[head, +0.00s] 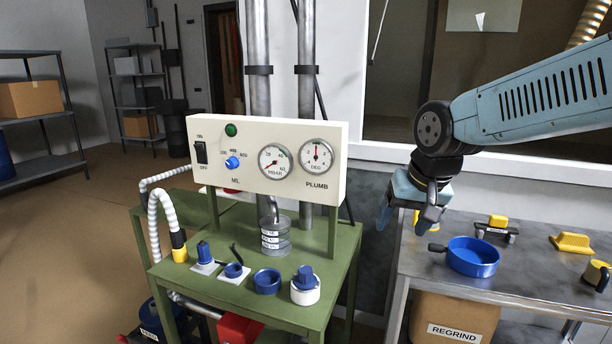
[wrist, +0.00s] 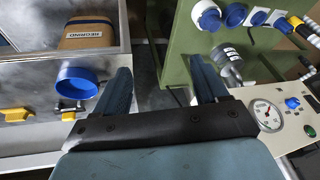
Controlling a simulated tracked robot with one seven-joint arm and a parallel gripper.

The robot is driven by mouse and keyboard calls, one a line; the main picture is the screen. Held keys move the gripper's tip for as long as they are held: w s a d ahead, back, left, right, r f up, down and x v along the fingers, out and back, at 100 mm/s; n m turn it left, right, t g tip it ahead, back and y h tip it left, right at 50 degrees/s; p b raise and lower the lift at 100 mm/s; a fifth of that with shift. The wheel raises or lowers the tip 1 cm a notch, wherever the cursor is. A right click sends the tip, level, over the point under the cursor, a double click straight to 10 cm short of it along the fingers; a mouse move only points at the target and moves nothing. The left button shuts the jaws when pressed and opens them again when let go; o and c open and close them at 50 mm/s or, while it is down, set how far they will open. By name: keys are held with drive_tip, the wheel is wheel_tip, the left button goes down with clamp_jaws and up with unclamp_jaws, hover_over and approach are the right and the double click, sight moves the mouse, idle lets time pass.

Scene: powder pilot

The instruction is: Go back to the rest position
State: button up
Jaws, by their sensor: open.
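My gripper (head: 407,219) hangs from my blue arm, pointing down, in the gap between the green bench (head: 325,278) and the grey metal table (head: 420,262). It is open and nothing shows between its fingers. In the wrist view the two fingers of my gripper (wrist: 163,92) are spread apart over the gap. The white control panel (head: 263,163) with its two dials stands on the green bench, to the left of my gripper.
The grey table holds a blue pan (head: 472,256) and several yellow-handled tools. A box marked REGRIND (head: 455,322) is below it. Blue-topped fittings (head: 306,285) and a clear cylinder (head: 276,238) stand on the green bench. Brown floor (head: 60,240) is open at left.

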drive_tip(key=s+d+r, duration=0.1)
drive_tip(key=s+d, duration=0.1)
drive_tip(key=s, duration=0.3)
drive_tip(key=s+d+r+t+h, duration=0.1)
drive_tip(key=s+d+r, duration=0.1)
drive_tip(key=s, duration=0.3)
drive_tip(key=shift+s+d+n+t, duration=0.25)
drive_tip(key=shift+d+n+t, duration=0.05)
drive_tip(key=shift+d+n, duration=0.15)
